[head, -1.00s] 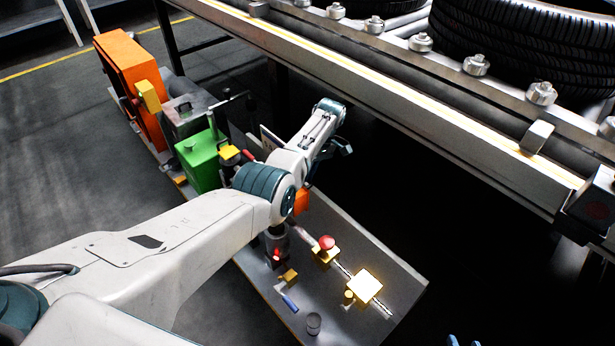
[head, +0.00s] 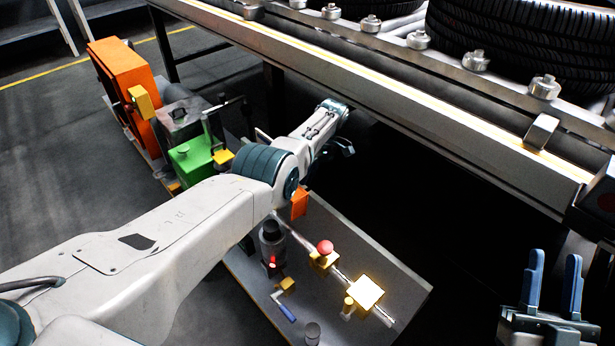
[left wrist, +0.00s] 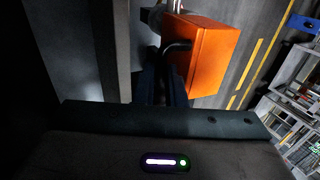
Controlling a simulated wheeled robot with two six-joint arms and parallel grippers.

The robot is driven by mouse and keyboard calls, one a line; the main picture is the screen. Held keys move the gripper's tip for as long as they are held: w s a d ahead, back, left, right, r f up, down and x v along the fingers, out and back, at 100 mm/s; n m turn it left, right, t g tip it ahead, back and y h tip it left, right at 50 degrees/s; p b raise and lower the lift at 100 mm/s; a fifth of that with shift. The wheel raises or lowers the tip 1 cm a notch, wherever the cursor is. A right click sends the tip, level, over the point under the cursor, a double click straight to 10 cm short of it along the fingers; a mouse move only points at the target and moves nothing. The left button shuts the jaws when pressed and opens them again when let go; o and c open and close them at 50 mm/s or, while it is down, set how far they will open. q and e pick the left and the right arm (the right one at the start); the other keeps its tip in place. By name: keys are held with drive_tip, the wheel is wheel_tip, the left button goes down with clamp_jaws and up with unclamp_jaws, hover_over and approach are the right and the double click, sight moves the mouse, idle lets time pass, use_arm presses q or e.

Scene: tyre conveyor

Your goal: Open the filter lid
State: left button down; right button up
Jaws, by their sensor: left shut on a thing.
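An orange box (left wrist: 208,58) with a dark curved handle (left wrist: 178,45) on its left side shows in the left wrist view. An orange part (head: 300,204) shows just below my left forearm in the head view; it may be the same box. My left gripper (left wrist: 162,85) reaches up to the handle and is shut on it; the exact contact is dark. In the head view the arm hides most of this area. I cannot clearly tell the lid from the rest of the box. My right gripper (head: 554,285) is open and empty at the lower right.
A grey bench (head: 345,240) carries yellow fittings, a red knob (head: 325,246) and a blue-handled lever (head: 285,310). A green box (head: 192,160) and a larger orange cabinet (head: 125,85) stand left of the arm. The conveyor rail (head: 400,95) with tyres runs close behind my left forearm.

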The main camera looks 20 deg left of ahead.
use_arm(q)
drive_tip(key=shift+s+f, duration=0.25)
drive_tip(key=shift+f, duration=0.1)
drive_tip(key=c, duration=1.5)
unclamp_jaws()
drive_tip(key=shift+c, duration=0.2)
drive_tip(key=shift+o, duration=0.3)
drive_tip(key=shift+w, duration=0.1)
drive_tip(key=shift+r, duration=0.2)
